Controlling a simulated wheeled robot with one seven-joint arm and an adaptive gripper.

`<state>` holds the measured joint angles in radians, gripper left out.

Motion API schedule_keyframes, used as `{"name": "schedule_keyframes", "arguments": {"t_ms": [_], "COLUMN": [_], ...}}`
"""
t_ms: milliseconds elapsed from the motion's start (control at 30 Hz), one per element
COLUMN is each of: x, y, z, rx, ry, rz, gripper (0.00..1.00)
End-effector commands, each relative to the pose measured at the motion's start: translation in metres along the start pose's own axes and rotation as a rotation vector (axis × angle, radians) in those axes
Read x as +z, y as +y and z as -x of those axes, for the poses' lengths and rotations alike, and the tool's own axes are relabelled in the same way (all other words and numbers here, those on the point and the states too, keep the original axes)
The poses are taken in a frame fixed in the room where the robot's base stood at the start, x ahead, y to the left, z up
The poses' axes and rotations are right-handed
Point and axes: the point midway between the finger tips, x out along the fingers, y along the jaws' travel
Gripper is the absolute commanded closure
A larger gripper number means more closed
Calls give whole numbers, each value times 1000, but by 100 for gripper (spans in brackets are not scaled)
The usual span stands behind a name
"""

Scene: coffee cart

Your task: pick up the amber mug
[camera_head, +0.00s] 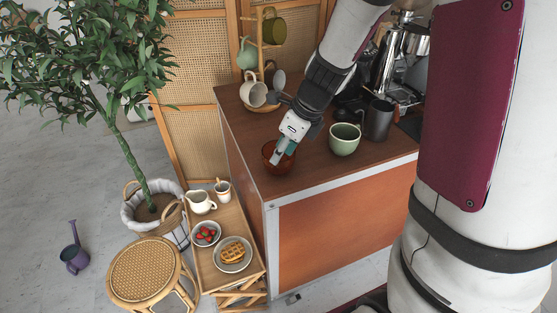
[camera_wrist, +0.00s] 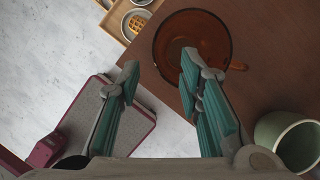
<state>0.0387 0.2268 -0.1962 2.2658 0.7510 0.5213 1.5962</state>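The amber mug (camera_head: 286,168) is brown, see-through and upright on the brown cart top near its left front corner. In the wrist view the amber mug (camera_wrist: 200,28) shows from above, with its handle at the right. My gripper (camera_head: 278,157) is at the mug in the head view and covers part of it. In the wrist view my gripper (camera_wrist: 160,72) is open. Its right finger overlaps the mug's near rim, and its left finger is outside, left of the mug. Nothing is between the fingers. I cannot tell whether either finger touches the mug.
A green mug (camera_head: 344,140) stands right of the amber mug, with a dark grey cup (camera_head: 379,120) beyond it. A mug stand (camera_head: 260,50) is at the back. The cart's left edge is close; a low wooden stand (camera_head: 228,217) with food is below it.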

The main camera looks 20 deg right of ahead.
Motion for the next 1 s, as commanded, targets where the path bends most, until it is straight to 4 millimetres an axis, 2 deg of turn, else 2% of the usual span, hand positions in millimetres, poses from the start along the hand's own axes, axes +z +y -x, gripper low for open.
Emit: {"name": "schedule_keyframes", "arguments": {"t_ms": [167,400,500,767,800,933,1000], "x": [1,6,6,6,6,6,6], "y": [0,2,2,2,2,2,2], "z": [-11,-45,-54,-56,-56,-56,-56], "rx": [1,2,1,0,0,0,0], "ry": [0,1,1,0,0,0,0], "rz": [-1,0,-1,1,1,1,1], "gripper": [67,67,67,67,69,99,100]}}
